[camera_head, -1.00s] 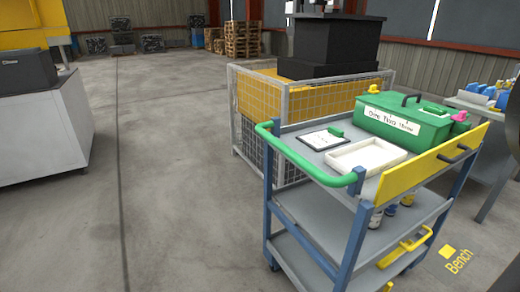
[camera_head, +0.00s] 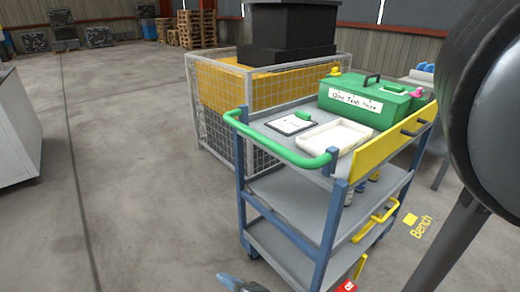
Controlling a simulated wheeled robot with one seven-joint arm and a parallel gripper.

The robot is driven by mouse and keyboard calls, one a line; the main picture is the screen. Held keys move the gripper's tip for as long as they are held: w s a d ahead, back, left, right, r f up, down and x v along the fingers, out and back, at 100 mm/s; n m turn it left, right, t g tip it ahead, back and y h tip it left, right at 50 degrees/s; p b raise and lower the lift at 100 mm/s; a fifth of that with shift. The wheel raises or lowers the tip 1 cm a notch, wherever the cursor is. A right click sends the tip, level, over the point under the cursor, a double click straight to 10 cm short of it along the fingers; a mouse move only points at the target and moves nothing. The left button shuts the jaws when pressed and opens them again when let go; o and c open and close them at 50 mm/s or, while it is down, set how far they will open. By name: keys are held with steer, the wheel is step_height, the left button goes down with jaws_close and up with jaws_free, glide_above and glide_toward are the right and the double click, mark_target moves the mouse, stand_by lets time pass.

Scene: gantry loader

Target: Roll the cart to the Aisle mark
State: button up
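The cart (camera_head: 300,190) stands on the floor right of centre. It has blue posts, grey shelves, a green push handle (camera_head: 275,148) at its near left end and a yellow side panel (camera_head: 385,150). The handle is free, with nothing on it. A yellow "Bench" floor mark (camera_head: 420,227) lies just right of the cart. No Aisle mark shows. My gripper is not in view; a dark round link of my arm fills the right edge and hides what is behind it.
On the cart's top are a green toolbox (camera_head: 365,100), a white tray (camera_head: 335,137) and a clipboard (camera_head: 290,123). A mesh cage (camera_head: 215,110) stands close behind the cart. A grey cabinet (camera_head: 15,130) stands at left. The floor between is clear.

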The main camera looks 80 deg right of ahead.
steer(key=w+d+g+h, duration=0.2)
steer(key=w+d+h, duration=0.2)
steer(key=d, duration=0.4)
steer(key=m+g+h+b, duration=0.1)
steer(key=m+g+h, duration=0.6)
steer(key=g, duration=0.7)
glide_toward(256, 140)
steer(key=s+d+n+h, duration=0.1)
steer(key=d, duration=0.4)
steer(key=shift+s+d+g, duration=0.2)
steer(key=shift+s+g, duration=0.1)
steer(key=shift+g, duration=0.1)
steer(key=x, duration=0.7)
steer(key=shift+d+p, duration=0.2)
steer(key=shift+p, duration=0.15)
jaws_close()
